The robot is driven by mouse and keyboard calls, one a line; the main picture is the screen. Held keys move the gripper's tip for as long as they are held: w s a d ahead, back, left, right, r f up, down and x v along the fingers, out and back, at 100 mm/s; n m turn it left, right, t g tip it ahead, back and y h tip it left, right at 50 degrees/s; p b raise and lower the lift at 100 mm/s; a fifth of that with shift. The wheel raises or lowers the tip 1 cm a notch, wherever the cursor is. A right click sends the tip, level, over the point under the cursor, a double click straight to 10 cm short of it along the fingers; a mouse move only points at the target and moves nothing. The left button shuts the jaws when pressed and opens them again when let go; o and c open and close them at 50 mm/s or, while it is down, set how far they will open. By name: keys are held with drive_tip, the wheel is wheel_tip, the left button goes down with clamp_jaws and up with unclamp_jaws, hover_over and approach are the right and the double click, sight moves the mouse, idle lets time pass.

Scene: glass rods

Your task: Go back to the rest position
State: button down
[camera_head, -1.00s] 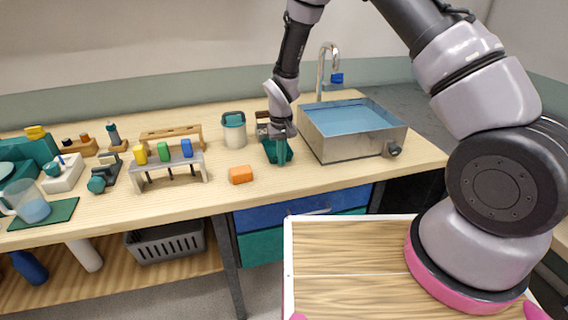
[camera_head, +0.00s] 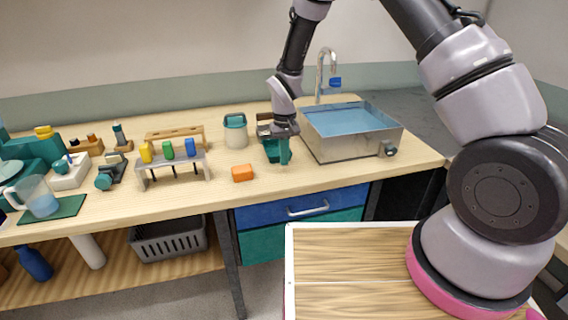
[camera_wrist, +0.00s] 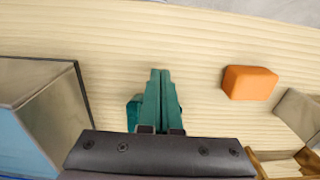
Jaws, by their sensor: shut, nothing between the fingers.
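My gripper (camera_head: 284,150) is shut and empty, with its teal fingers pressed together and pointing down. In the head view it hangs in front of the teal holder (camera_head: 271,152), left of the sink. In the wrist view the shut fingers (camera_wrist: 160,90) point toward the bench top, and a bit of teal shows beside them at their left. I cannot tell how far the fingertips are above the bench.
A metal sink (camera_head: 345,148) with a tap stands to the right. An orange block (camera_head: 242,173) lies on the bench left of my gripper. A rack (camera_head: 175,165) with coloured pieces and a lidded jar (camera_head: 236,131) stand further left. The bench's front edge is clear below my gripper.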

drive_tip(key=s+d+r+m+t+y, duration=0.15)
drive_tip(key=d+r, duration=0.35)
drive_tip(key=r, duration=0.5)
drive_tip(key=s+d+r+m+t, duration=0.15)
drive_tip(key=d+r, duration=0.35)
drive_tip(key=r, duration=0.6)
drive_tip(key=s+d+r+m, duration=0.15)
drive_tip(key=d+r, duration=0.35)
drive_tip(key=r, duration=0.5)
drive_tip(key=s+d+r+m+t, duration=0.1)
drive_tip(key=s+d+r+t, duration=0.1)
drive_tip(key=s+d+r, duration=0.3)
drive_tip(key=s+d+r+m+t, duration=0.2)
drive_tip(key=s+d+r, duration=0.3)
drive_tip(key=s, duration=0.7)
drive_tip(key=shift+s+r, duration=0.15)
drive_tip(key=shift+s, duration=0.05)
drive_tip(key=shift+y, duration=0.25)
